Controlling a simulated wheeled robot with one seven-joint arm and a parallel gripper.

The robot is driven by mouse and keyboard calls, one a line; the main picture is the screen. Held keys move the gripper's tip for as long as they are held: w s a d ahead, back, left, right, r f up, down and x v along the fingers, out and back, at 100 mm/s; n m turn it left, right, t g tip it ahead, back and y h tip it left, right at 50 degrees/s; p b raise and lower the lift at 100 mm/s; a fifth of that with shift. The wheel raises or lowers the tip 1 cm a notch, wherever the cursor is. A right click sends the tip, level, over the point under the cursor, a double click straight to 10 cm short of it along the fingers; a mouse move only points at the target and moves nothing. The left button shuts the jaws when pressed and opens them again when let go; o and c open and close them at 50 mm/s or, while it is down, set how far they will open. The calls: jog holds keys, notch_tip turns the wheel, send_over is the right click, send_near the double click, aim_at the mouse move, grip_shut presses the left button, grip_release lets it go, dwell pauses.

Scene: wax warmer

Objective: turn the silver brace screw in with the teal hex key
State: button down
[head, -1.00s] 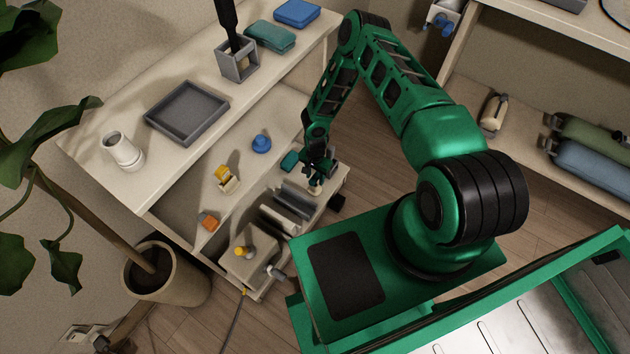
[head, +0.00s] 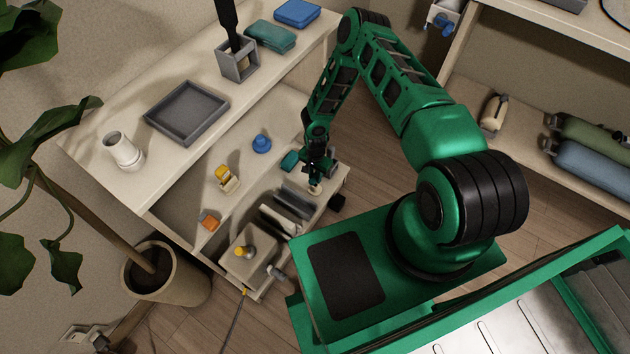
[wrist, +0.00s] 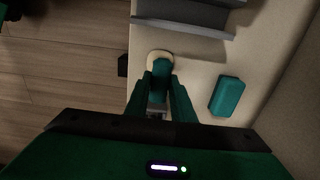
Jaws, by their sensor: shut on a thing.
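My gripper (head: 316,180) is low over the right end of the lower shelf. In the wrist view my gripper (wrist: 160,88) points at a round cream piece (wrist: 149,55) on the shelf. Its fingers are shut on a teal piece, which I take to be the hex key (wrist: 160,67); its end lies over the cream piece. The cream piece also shows just below the fingers in the head view (head: 315,191). I cannot make out the silver brace screw; the key and fingers cover that spot, so I cannot tell whether the key is seated.
A teal block (wrist: 228,95) lies right of the fingers in the wrist view. Grey upright plates (head: 292,205) stand close by. A dark block (head: 336,202) is at the shelf's edge. A cream box with a yellow knob (head: 243,250) stands farther left. The upper shelf overhangs behind.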

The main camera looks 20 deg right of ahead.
jog(key=shift+r, duration=0.5)
jog(key=shift+r, duration=3.45)
